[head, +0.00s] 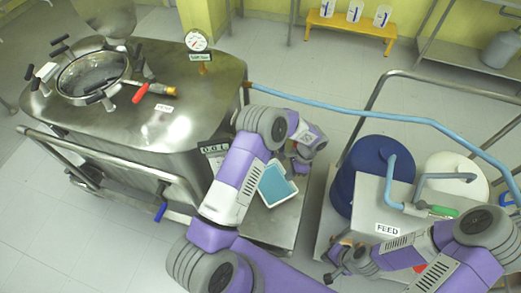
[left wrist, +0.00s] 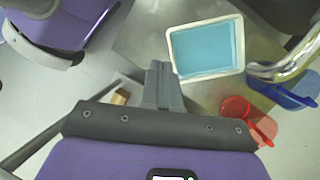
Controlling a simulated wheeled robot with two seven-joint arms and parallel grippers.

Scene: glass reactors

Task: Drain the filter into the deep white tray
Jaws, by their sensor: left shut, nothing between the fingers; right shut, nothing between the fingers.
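The tray (left wrist: 172,53) is whole in the left wrist view. My left gripper (head: 301,165) is shut and empty above the tray area; in the wrist view its fingertips (left wrist: 159,69) appear just left of the tray. My right gripper (head: 332,277) is shut and empty near the FEED cart.
A blue handle (head: 160,212) hangs low on the vessel's front. A blue hose (head: 340,108) crosses behind. A blue drum (head: 350,180) stands right.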

